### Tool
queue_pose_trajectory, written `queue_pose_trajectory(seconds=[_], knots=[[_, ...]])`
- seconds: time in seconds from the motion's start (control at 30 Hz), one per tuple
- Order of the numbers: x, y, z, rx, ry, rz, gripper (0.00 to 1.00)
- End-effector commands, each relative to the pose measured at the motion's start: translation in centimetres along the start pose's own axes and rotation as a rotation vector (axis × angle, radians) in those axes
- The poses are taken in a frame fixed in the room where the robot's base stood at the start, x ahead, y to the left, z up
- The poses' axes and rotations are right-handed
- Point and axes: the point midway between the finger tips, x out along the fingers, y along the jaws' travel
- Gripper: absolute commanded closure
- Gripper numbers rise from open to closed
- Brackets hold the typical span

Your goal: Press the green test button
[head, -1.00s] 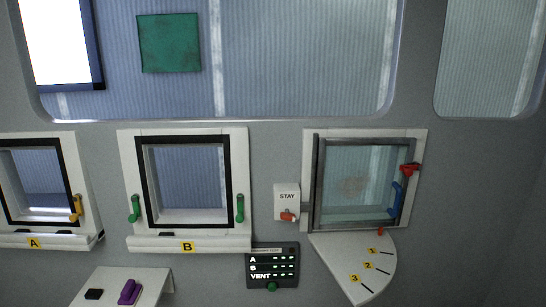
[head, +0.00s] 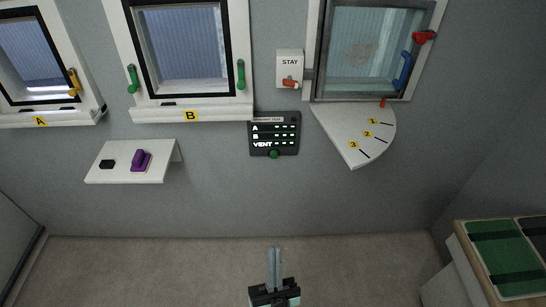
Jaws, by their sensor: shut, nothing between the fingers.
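The green test button (head: 274,154) is a small round knob at the bottom edge of a black panel (head: 262,142) on the grey wall. The panel has rows labelled A, B and VENT with small lit marks. My gripper (head: 274,250) shows at the bottom centre of the head view, its two grey fingers together and empty. It appears below the button in the picture, well apart from it.
Windows A (head: 33,55) and B (head: 183,50) sit left of the panel. A STAY box (head: 289,68) and hinged window (head: 357,50) are right, above a numbered quadrant plate (head: 350,148). A white shelf (head: 120,176) holds a purple item (head: 141,160).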

Motion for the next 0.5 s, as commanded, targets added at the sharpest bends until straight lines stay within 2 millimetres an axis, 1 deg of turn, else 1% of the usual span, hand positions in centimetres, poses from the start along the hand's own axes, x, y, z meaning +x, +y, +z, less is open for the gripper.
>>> queue_pose_trajectory(seconds=[0.03,0.07,0.1,0.17,0.2,0.27,0.3,0.37,0.4,0.5], knots=[[-0.3,0.8,4.2,0.087,-0.07,0.011,1.0],[-0.4,1.5,6.6,0.144,-0.121,0.026,1.0],[-0.3,2.3,9.7,0.217,-0.179,0.05,1.0],[-0.6,3.6,14.1,0.319,-0.268,0.097,1.0],[-0.5,4.4,16.9,0.385,-0.319,0.134,1.0],[-0.7,5.7,21.0,0.479,-0.394,0.2,1.0],[-0.6,6.5,23.4,0.541,-0.434,0.247,1.0],[-0.8,7.7,27.0,0.631,-0.489,0.33,1.0],[-0.7,8.3,29.0,0.692,-0.516,0.388,1.0],[-0.8,9.9,33.4,0.831,-0.563,0.538,1.0]])
